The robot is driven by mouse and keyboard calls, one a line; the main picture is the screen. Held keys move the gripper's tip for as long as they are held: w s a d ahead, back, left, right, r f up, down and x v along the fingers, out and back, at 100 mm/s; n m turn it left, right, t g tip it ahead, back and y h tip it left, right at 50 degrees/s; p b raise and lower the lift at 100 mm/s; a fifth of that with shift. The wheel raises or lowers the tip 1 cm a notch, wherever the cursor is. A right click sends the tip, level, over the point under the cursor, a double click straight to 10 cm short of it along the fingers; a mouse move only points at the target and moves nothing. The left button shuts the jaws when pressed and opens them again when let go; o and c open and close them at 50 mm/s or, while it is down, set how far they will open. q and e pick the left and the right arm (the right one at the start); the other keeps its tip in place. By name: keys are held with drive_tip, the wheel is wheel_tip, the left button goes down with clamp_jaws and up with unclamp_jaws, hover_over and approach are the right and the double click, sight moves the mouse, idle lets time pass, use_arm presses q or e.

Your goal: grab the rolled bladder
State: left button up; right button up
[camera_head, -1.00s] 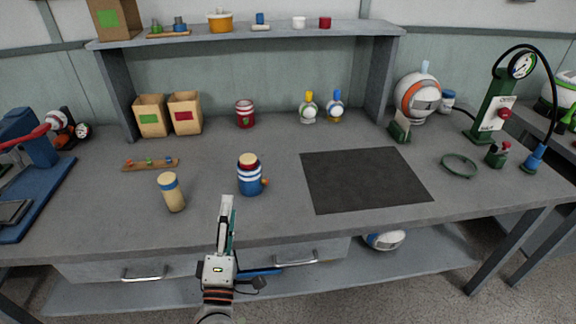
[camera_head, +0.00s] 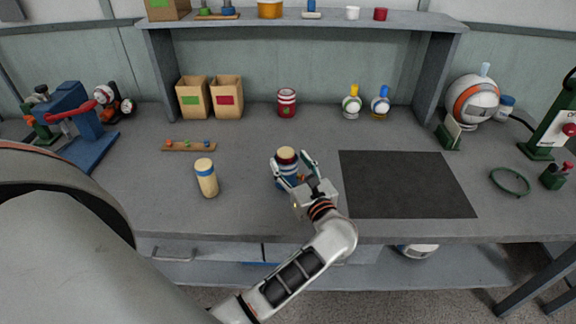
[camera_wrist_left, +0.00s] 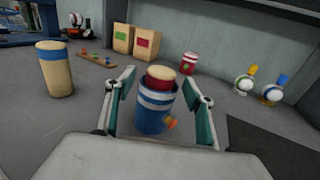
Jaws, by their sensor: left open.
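A blue cup with white stripes (camera_wrist_left: 154,105) stands upright on the workbench, with a dark red, cream-topped roll (camera_wrist_left: 161,76) standing in it. They also show in the head view, the cup (camera_head: 285,181) partly hidden by the gripper and the roll (camera_head: 287,155) above it. My left gripper (camera_head: 291,158) is open, its fingers on either side of the cup and roll; I cannot tell whether they touch. A cream cylinder with a blue band (camera_head: 206,178) stands to the left; it also shows in the left wrist view (camera_wrist_left: 56,72). I cannot tell which is the bladder. My right gripper is not in view.
A small rack with coloured pegs (camera_head: 189,146) lies behind the cream cylinder. Two cardboard boxes (camera_head: 210,98) and a red striped jar (camera_head: 286,103) stand at the back. A dark mat (camera_head: 405,184) lies to the right, bare. A small orange part (camera_wrist_left: 171,123) sits beside the cup.

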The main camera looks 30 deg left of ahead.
use_arm(q)
drive_tip(key=x, duration=0.2)
drive_tip(key=p+x, duration=0.1)
drive_tip(key=x, duration=0.1)
drive_tip(key=shift+w+a+r, duration=0.2)
drive_tip(key=shift+w+r, duration=0.05)
drive_tip(key=c, duration=1.4)
drive_tip(key=shift+c, duration=0.2)
drive_tip(key=shift+r, duration=0.1)
